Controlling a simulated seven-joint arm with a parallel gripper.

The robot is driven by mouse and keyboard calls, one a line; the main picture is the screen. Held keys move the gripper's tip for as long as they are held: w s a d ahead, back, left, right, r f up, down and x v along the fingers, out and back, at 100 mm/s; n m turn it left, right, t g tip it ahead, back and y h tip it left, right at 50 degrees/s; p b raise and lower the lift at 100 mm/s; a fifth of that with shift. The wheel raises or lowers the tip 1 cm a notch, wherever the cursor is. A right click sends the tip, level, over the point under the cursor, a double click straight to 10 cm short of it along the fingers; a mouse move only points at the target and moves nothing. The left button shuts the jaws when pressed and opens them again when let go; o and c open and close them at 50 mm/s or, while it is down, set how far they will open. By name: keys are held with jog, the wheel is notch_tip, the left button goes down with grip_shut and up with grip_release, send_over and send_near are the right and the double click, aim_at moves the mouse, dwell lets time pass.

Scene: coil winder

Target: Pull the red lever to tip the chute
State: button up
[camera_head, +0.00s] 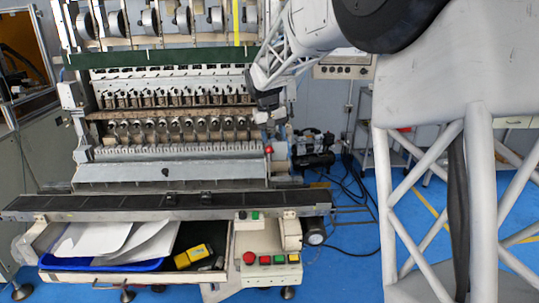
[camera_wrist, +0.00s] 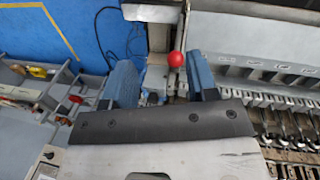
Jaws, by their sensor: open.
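The red lever's round knob (camera_head: 268,149) is at the right end of the coil winder, beside a long sloped grey metal panel (camera_head: 170,172) that may be the chute. In the wrist view the red knob (camera_wrist: 175,59) shows between my two blue fingers, closer to the right one. My gripper (camera_head: 272,112) is above the knob in the head view, with a gap between them. In the wrist view my gripper (camera_wrist: 161,76) is open and empty. The lever's shaft is mostly hidden, and I cannot tell the exact depth from fingers to knob.
Rows of metal spindles (camera_head: 180,128) fill the machine left of my gripper. A dark rail (camera_head: 150,206) runs along the front, above an open drawer with a blue tray (camera_head: 100,264) and a control panel with buttons (camera_head: 265,260).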

aim_at(269, 149)
jog(key=w, duration=0.1)
jog(key=w+a+f, duration=0.1)
jog(key=w, duration=0.1)
jog(key=w+a+f, duration=0.1)
jog(key=shift+w+a+f, duration=0.1)
jog(key=shift+w, duration=0.2)
jog(key=shift+w+d+f, duration=0.1)
jog(key=shift+d+f, duration=0.15)
jog(key=shift+f, duration=1)
jog(key=shift+s+d+f, duration=0.1)
jog(key=shift+d+f, duration=0.15)
jog(key=shift+f, duration=1.05)
jog(key=shift+w+d+f, duration=0.1)
jog(key=shift+d+f, duration=0.15)
jog(key=shift+f, duration=1)
grip_shut()
